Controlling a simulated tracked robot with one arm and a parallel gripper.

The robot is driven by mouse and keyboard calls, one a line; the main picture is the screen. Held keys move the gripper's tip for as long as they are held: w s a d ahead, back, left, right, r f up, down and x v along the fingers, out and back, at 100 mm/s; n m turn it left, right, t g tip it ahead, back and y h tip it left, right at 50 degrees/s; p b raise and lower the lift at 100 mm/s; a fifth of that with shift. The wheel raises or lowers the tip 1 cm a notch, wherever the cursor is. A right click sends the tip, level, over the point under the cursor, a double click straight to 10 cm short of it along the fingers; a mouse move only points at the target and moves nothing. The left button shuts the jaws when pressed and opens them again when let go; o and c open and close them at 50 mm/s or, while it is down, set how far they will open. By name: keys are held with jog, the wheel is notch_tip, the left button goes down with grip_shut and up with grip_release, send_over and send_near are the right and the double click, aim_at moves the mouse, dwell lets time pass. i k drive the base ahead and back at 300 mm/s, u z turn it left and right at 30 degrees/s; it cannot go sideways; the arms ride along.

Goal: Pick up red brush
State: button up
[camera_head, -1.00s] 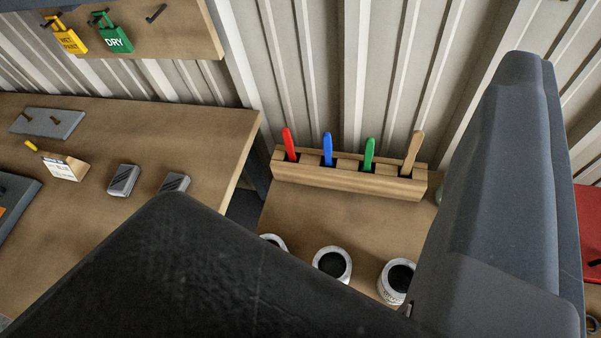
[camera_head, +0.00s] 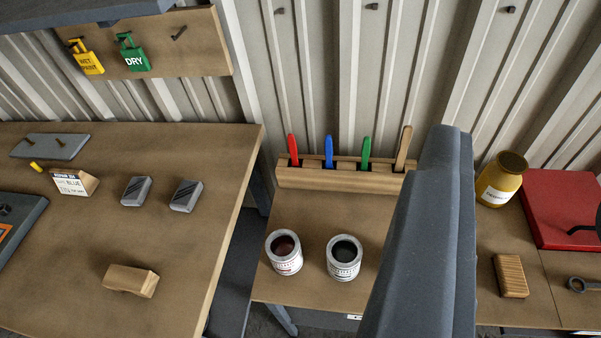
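The red brush (camera_head: 293,149) stands upright in the leftmost slot of a wooden holder (camera_head: 335,181) at the back of the middle table. Only its red handle shows; its lower part is hidden in the holder. A blue-handled brush (camera_head: 328,150), a green-handled brush (camera_head: 365,152) and a wooden-handled brush (camera_head: 403,148) stand to its right in the same holder. A large grey part of my arm fills the lower right centre and covers the holder's right end. My gripper's fingers do not show.
Two open paint cans (camera_head: 284,252) and (camera_head: 344,258) stand in front of the holder. A gap separates the left table (camera_head: 190,255) from the middle one. A yellow jar (camera_head: 502,180) and red case (camera_head: 565,208) lie right. The corrugated wall (camera_head: 330,60) is close behind.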

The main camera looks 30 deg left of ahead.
aim_at(292, 143)
jog(key=u, duration=0.1)
jog(key=i, duration=0.9)
jog(key=z, duration=0.05)
